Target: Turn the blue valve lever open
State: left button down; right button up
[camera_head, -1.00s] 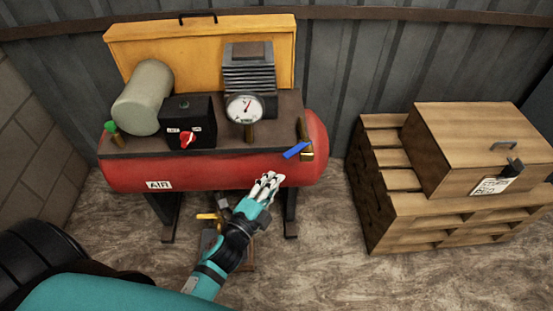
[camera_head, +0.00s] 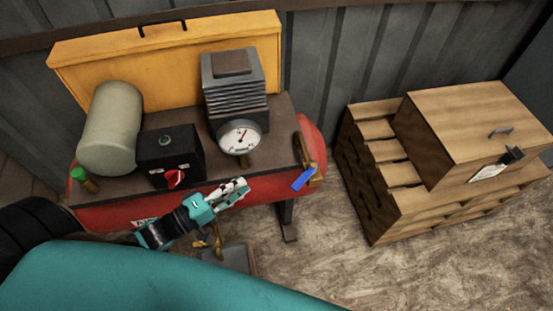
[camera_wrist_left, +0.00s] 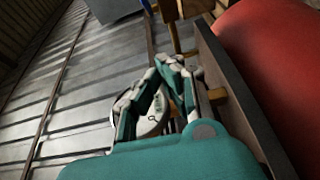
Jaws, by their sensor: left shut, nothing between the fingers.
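The blue valve lever (camera_head: 303,179) sits on a brass valve (camera_head: 311,160) at the right end of the red air tank (camera_head: 318,140). The lever slants down to the left. My left gripper (camera_head: 243,187) is in front of the tank, left of the lever and apart from it, pointing right. Its fingers are closed together with nothing between them. The left wrist view shows the closed fingers (camera_wrist_left: 168,75) beside the dark top plate's edge, with the round gauge (camera_wrist_left: 152,118) behind them. The right gripper is in neither view.
A pressure gauge (camera_head: 239,136), a black box with a red knob (camera_head: 174,178) and a grey cylinder (camera_head: 112,127) stand on the compressor. A yellow panel (camera_head: 180,65) is behind. Wooden pallets (camera_head: 385,190) with a crate (camera_head: 470,130) stand right. Floor between is clear.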

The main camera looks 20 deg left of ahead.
aim_at(305, 176)
pick_arm(q)
jog(key=w+d+p, duration=0.1)
jog(key=w+d, duration=0.6)
jog(key=d, duration=0.2)
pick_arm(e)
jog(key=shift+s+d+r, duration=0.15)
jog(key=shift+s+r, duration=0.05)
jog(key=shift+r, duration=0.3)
pick_arm(q)
jog(key=shift+d+r, duration=0.1)
jog(key=shift+d, duration=0.2)
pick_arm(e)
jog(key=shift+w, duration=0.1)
